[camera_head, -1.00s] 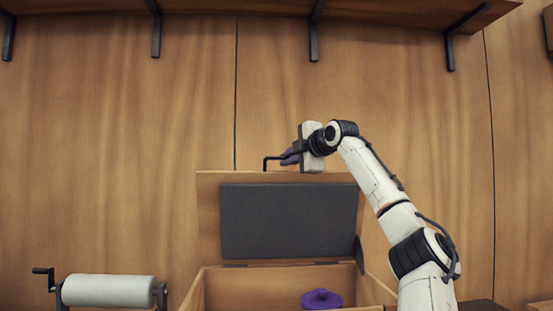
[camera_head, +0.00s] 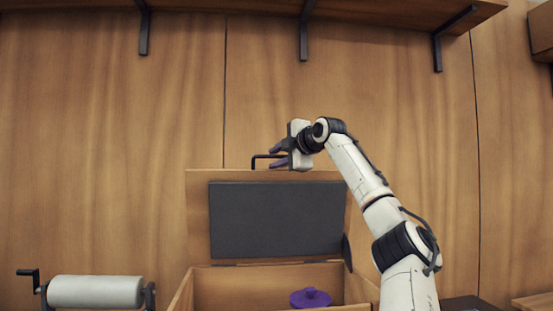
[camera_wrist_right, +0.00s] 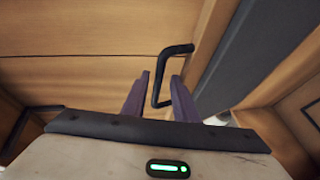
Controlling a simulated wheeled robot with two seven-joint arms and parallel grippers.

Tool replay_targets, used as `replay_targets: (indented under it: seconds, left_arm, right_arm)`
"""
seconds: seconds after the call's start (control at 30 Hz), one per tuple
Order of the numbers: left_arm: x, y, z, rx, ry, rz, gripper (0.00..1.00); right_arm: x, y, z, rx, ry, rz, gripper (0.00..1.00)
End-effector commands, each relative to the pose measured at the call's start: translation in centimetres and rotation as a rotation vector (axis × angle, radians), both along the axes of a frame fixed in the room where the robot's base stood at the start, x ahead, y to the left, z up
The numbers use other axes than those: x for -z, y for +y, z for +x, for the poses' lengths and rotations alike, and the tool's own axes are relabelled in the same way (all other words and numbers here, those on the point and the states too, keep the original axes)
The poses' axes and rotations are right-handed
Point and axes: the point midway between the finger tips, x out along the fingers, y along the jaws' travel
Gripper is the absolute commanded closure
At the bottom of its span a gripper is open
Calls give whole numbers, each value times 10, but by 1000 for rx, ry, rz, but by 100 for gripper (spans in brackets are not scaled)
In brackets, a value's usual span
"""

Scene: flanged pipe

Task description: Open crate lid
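The wooden crate (camera_head: 265,285) stands with its lid (camera_head: 198,215) raised upright at the back. A dark panel (camera_head: 275,220) covers most of the lid's inner face. A black bar handle (camera_head: 262,157) is at the lid's top edge. My right gripper (camera_head: 277,155) is at the handle, its purple fingers apart. In the right wrist view the handle (camera_wrist_right: 159,80) passes between the fingers of my right gripper (camera_wrist_right: 158,97), with gaps beside it. My left gripper is out of view.
A purple lidded object (camera_head: 310,298) sits inside the crate. A white roll on a cranked stand (camera_head: 95,291) is at the left. A shelf with dark brackets (camera_head: 304,30) runs along the wooden wall above.

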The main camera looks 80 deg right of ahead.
Motion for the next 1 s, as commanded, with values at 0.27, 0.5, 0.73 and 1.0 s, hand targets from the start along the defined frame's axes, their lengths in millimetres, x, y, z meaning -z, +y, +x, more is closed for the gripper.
replay_targets:
  seconds: [0.27, 0.5, 0.73, 1.0]
  left_arm:
    - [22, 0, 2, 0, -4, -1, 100]
    - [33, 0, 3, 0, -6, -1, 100]
    - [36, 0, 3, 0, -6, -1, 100]
    - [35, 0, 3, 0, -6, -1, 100]
  right_arm:
    - [-6, 30, -31, 0, -3, -5, 72]
    - [-16, 59, -60, 2, -2, -4, 72]
    - [-21, 71, -71, 1, -2, -1, 72]
    - [-21, 71, -71, 1, -2, -1, 79]
